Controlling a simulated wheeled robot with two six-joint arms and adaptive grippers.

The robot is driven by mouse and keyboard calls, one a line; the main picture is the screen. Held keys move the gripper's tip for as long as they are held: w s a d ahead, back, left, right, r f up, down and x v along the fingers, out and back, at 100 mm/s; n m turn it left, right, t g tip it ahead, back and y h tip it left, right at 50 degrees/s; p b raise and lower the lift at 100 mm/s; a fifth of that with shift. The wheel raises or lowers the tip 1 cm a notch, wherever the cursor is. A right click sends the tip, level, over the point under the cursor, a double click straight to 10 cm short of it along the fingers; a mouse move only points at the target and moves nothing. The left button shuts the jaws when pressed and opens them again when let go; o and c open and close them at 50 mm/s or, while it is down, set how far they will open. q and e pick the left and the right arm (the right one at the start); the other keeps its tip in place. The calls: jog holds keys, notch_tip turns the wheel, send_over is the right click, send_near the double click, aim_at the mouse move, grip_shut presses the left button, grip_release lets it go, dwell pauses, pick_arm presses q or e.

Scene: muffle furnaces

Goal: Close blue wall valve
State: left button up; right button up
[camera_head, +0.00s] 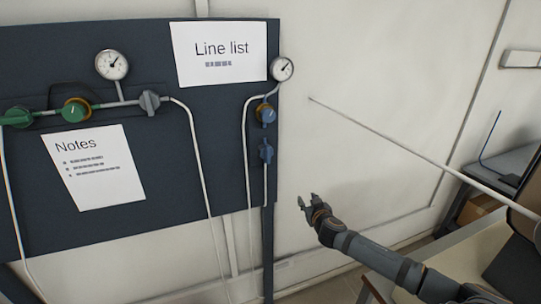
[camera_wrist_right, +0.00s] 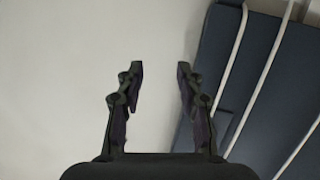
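Two blue fittings sit on one line at the right side of the dark panel in the head view. The upper one is a round blue knob with a brass-coloured part (camera_head: 266,112), just below a gauge. The lower one is a small blue valve (camera_head: 266,150) with an upright handle. My right gripper (camera_head: 309,201) is below and to the right of both, apart from them. The right wrist view shows its fingers (camera_wrist_right: 160,72) spread with nothing between them. No blue valve shows in that view. My left gripper is out of view.
The dark panel (camera_head: 185,135) carries a green valve (camera_head: 17,117), a green knob (camera_head: 76,110), a grey valve (camera_head: 149,102), gauges (camera_head: 112,65) and thin white tubes. A table (camera_head: 475,250) stands at lower right.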

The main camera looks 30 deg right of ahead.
jog(key=w+a+r+t, duration=0.2)
jog(key=a+r, duration=0.3)
jog(key=r, duration=0.4)
jog(key=t+y, duration=0.2)
send_near(269, 151)
jog(key=p+x, duration=0.2)
jog(key=x, duration=0.6)
jog(key=shift+r+p, duration=0.1)
jog(key=shift+p, duration=0.25)
jog(key=shift+w+n, duration=0.25)
jog(key=shift+n, duration=0.05)
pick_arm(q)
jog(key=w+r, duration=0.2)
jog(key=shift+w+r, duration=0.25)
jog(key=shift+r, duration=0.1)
pick_arm(e)
grip_shut()
